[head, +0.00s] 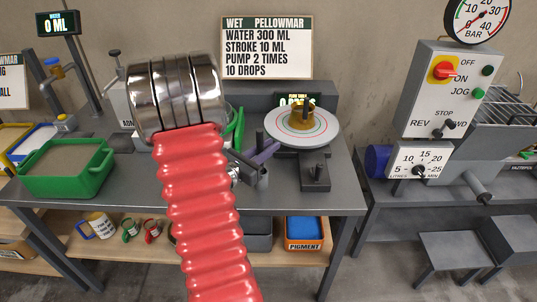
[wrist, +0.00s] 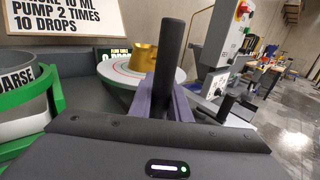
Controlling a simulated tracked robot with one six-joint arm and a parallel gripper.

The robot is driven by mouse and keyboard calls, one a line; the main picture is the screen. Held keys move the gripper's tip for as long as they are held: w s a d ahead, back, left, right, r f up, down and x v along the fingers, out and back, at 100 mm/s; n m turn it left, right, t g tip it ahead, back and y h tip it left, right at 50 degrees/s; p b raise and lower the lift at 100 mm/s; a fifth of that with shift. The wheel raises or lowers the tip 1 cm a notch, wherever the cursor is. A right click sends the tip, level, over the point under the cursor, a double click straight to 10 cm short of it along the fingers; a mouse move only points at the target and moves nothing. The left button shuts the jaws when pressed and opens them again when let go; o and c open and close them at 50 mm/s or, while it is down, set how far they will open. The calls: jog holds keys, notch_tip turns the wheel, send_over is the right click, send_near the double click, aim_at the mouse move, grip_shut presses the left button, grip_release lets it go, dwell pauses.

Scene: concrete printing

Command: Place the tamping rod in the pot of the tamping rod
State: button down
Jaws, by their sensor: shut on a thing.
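A dark tamping rod (wrist: 171,52) stands nearly upright in the wrist view, between the two purple fingers of my gripper (wrist: 169,103). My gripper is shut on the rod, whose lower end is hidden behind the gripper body. In the head view my gripper (head: 256,160) is over the bench, left of the round flow table, partly hidden by my red arm. I cannot make out the pot of the tamping rod for certain; my arm and gripper hide part of the bench.
The flow table (head: 285,135) carries a brass mould (head: 301,117). A dark block with a short post (head: 315,174) stands in front of it. A green tray (head: 65,178) is at the left. A pump machine (head: 432,95) stands right, across a gap.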

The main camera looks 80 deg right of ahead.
jog(key=shift+f, duration=1.7)
jog(key=c, duration=1.7)
grip_release()
jog(key=shift+f, duration=0.1)
jog(key=shift+o, duration=0.2)
jog(key=v, duration=1.2)
